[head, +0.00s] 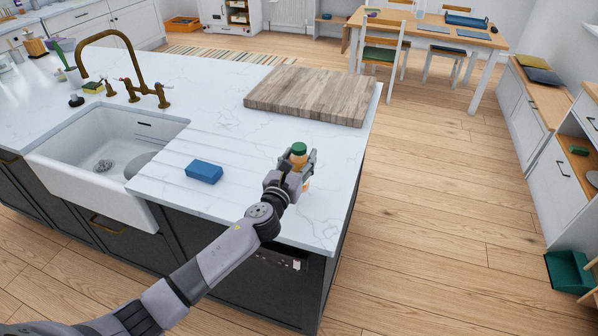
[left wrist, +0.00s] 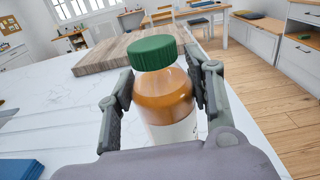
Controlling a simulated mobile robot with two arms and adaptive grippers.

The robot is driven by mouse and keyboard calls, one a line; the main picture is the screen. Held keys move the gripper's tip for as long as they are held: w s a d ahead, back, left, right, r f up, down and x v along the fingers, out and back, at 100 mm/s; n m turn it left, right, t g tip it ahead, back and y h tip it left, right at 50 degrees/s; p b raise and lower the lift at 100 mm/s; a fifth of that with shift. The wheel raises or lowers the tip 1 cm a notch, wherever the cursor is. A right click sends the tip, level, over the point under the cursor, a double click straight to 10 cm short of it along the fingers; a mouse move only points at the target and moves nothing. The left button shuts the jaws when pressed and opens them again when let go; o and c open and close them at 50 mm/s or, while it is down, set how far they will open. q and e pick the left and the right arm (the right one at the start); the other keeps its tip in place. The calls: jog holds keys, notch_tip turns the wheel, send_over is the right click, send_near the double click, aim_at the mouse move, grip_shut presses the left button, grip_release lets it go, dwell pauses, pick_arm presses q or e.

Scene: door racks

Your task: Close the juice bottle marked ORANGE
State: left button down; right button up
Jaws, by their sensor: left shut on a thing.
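The juice bottle (left wrist: 165,98) holds orange juice and stands upright at the counter's right end. Its green cap (left wrist: 152,52) sits on the top of the neck and also shows in the head view (head: 298,148). I cannot tell whether the cap is screwed tight. The white label shows only in part, and the word on it is not readable. My left gripper (head: 297,167) is shut on the bottle, with one finger on each side of its body below the cap. My right gripper is not in view.
A wooden board (head: 310,95) lies on the white counter (head: 232,120) behind the bottle. A blue block (head: 204,172) lies to the left. The sink (head: 110,150) with a brass tap (head: 125,80) is further left. The counter's right edge is close to the bottle.

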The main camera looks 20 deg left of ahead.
aim_at(299, 170)
pick_arm(q)
jog(key=shift+f+b, duration=0.75)
jog(key=shift+f, duration=1.35)
jog(key=c, duration=1.2)
grip_release()
jog(key=shift+f+b, duration=0.2)
jog(key=shift+b, duration=0.15)
jog(key=shift+c, duration=0.2)
jog(key=o, duration=0.4)
jog(key=shift+o, duration=0.2)
